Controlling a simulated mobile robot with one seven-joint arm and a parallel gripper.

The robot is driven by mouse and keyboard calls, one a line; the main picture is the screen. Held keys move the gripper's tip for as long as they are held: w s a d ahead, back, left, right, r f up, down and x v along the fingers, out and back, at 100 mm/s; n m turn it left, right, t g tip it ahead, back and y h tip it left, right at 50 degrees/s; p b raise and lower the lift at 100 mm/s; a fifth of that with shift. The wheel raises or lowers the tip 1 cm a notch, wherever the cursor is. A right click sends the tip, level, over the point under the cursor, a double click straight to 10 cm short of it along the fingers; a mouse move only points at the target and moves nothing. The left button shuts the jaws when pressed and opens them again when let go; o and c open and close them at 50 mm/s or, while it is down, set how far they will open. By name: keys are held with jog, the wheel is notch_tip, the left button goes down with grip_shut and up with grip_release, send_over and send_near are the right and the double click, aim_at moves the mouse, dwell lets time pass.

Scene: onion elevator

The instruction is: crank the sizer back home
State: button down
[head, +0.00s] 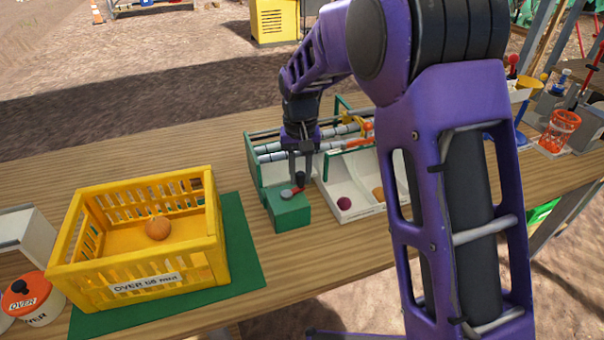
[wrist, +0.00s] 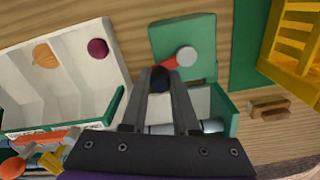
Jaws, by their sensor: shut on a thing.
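The sizer (head: 252,165) is a green-ended frame with grey rollers on the wooden table. A green crank box (head: 288,211) stands at its near end, with a grey hub (head: 286,194) and a red crank arm (head: 297,190) on top. The arm ends in a black knob (head: 300,179). My gripper (head: 301,174) points down and is shut on the knob. In the wrist view the black knob (wrist: 160,80) sits between the fingertips, and the red crank arm (wrist: 168,64) runs from it to the grey hub (wrist: 187,56).
A white divided tray (head: 358,212) beside the sizer holds a purple onion (head: 344,203) and a brown onion (head: 378,194). A yellow crate (head: 85,285) with one onion (head: 158,228) stands on a green mat (head: 243,262) to the left. An orange-topped OVER pot (head: 25,296) is at far left.

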jog(key=shift+a, duration=0.15)
jog(key=shift+w+a+p, duration=0.4)
jog(key=shift+a, duration=0.3)
jog(key=shift+w+a+p, duration=0.15)
jog(key=shift+a+p, duration=0.2)
jog(key=shift+a, duration=0.2)
